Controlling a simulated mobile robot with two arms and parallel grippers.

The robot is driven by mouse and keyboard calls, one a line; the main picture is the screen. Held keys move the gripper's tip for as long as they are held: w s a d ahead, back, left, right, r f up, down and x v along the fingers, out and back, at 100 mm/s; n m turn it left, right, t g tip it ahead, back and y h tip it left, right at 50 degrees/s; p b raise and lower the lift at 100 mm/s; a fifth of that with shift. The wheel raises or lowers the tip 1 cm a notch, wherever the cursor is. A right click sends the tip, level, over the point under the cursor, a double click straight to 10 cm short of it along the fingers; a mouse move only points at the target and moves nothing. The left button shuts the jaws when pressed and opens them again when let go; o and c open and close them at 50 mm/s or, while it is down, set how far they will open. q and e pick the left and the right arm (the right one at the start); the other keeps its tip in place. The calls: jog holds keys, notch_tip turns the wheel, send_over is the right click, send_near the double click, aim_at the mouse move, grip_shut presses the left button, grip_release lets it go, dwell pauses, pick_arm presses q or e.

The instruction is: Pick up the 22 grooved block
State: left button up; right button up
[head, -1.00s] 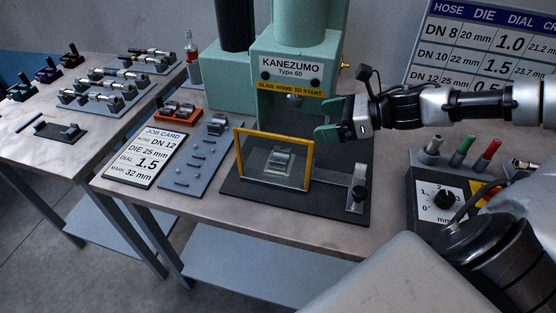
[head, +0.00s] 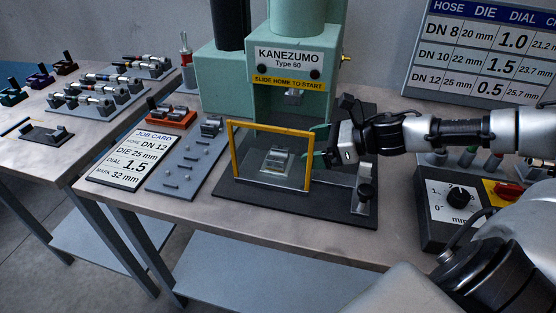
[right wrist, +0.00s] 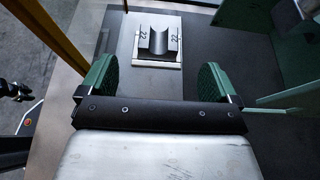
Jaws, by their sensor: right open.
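The grooved block marked 22 (right wrist: 158,42) sits on a light plate on the dark press bed, behind the clear guard with the yellow frame. In the head view the block (head: 276,158) shows through the guard. My right gripper (head: 318,146) is beside the guard's right edge, at the press opening. In the right wrist view the open green fingertips (right wrist: 155,80) are apart and empty, with the block beyond them and roughly centred between them. The block's groove faces up.
The yellow-framed guard (head: 232,150) stands close in front of the block. The green press head (head: 290,60) hangs above. A dial box (head: 450,215) lies further right.

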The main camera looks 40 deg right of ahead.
jog(key=shift+w+a, duration=0.25)
jog(key=shift+w, duration=0.1)
jog(key=shift+p+x, duration=0.75)
jog(key=shift+p, duration=0.15)
jog(key=shift+w+a+f, duration=0.25)
jog(key=shift+w+f, duration=0.05)
jog(key=shift+w, duration=0.05)
jog(key=shift+w+a+p, duration=0.2)
jog(key=shift+p, duration=0.5)
jog(key=p+x, duration=0.3)
jog(key=x, duration=0.1)
jog(key=shift+s+f, duration=0.1)
jog(key=shift+w+a+f, duration=0.25)
jog(key=shift+f, duration=0.05)
jog(key=c, duration=1.3)
